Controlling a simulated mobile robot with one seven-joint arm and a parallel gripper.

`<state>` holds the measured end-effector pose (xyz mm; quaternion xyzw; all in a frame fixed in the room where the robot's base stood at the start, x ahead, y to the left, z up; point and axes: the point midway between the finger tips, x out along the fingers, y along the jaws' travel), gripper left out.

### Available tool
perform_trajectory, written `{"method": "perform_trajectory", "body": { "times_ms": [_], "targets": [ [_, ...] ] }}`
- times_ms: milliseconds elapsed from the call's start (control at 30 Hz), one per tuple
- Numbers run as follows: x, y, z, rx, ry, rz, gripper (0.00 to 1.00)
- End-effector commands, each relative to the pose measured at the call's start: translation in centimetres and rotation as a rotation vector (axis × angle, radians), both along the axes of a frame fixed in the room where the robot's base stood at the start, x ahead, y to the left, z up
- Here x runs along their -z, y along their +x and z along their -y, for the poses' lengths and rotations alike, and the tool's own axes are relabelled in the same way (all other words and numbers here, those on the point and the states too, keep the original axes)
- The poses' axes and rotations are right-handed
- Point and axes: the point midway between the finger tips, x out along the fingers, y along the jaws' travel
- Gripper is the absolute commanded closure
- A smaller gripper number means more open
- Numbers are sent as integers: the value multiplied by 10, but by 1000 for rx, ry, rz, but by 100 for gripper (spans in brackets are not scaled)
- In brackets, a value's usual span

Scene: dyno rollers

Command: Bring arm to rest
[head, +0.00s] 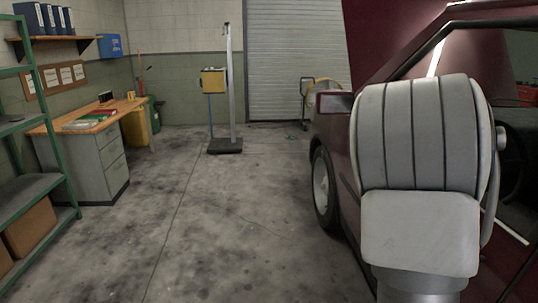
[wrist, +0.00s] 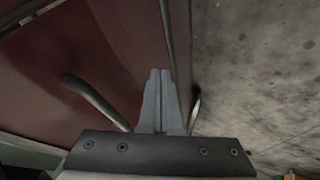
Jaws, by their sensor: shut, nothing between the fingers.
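My gripper (wrist: 160,75) shows in the wrist view with its two grey fingers together and nothing between them. It points along the dark red side of the car (wrist: 90,60), with the concrete floor to the right. I cannot tell whether the fingertips touch the car. In the head view a large grey part of my arm stands at the right, in front of the red car (head: 335,150). My gripper is hidden in the head view.
A desk (head: 85,160) and green shelves (head: 45,110) stand at the left. A grey post on a dark base (head: 226,145) stands at the back, before a roller door (head: 290,60). The floor (head: 200,220) between desk and car is clear.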

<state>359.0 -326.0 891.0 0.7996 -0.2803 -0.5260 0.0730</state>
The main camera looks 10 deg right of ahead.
Motion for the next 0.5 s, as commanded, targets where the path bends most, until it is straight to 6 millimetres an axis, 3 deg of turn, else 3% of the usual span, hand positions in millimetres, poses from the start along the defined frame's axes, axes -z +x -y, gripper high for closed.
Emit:
{"method": "perform_trajectory", "body": {
  "times_ms": [167,500],
  "targets": [
    [-36,7,-39,-9,91,45,100],
    [-139,0,-161,-111,313,110,100]
  ]
}}
